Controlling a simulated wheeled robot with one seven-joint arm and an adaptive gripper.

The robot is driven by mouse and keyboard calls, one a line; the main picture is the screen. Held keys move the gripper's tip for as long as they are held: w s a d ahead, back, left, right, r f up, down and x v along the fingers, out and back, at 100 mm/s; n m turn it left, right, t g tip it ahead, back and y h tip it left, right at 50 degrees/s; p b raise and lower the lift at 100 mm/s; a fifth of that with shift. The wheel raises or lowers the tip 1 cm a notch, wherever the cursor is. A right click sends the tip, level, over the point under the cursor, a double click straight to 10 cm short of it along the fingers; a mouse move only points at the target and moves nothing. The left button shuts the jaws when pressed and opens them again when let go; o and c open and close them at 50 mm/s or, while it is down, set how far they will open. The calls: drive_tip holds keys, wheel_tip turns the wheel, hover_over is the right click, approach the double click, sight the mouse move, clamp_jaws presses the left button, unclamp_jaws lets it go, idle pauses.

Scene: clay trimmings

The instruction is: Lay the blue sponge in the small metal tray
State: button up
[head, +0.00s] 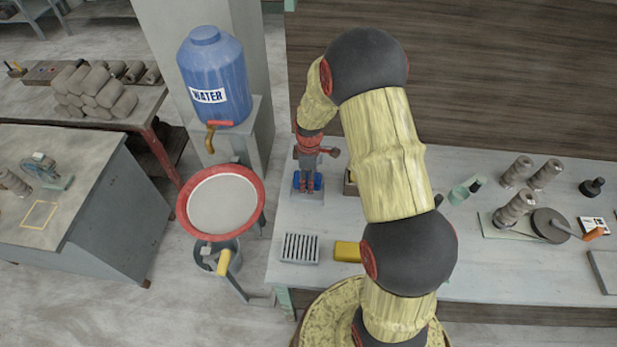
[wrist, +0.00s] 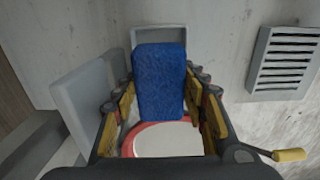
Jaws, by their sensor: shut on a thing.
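The blue sponge (wrist: 160,80) is held between the fingers of my gripper (head: 308,182). In the head view its blue ends (head: 318,181) show on both sides of the fingers. The small metal tray (head: 307,199) is grey and lies on the bench directly below the gripper. In the wrist view, the tray's pale rim (wrist: 158,34) shows past the sponge's far end, and the sponge hides most of the rest. I cannot tell whether the sponge touches the tray.
A slotted grey grate (head: 300,248) and a yellow block (head: 347,251) lie nearer the bench's front edge. A small brown box (head: 350,184) sits right of the tray, partly behind my arm.

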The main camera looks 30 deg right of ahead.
wheel_tip(320, 180, down, 4)
drive_tip(key=shift+f+b, duration=0.1)
drive_tip(key=shift+b, duration=1)
drive_tip(key=shift+s+a+f+b, duration=0.1)
drive_tip(key=shift+s+f+b, duration=0.45)
drive_tip(key=shift+f, duration=0.25)
drive_tip(key=o, duration=1.6)
drive_tip(key=shift+s+a, duration=0.1)
drive_tip(key=shift+s, duration=0.05)
drive_tip(key=shift+w+r, duration=0.2)
drive_tip(key=shift+r, duration=0.25)
drive_tip(key=r, duration=0.2)
drive_tip(key=w+r, duration=0.1)
drive_tip(key=r, duration=0.2)
drive_tip(key=shift+w+d+r, duration=0.1)
drive_tip(key=shift+w+d, duration=0.05)
drive_tip(key=shift+d, duration=0.05)
wheel_tip(320, 180, up, 7)
hover_over(309, 197)
drive_tip(key=shift+w+d+r, duration=0.2)
drive_tip(key=shift+w, duration=0.35)
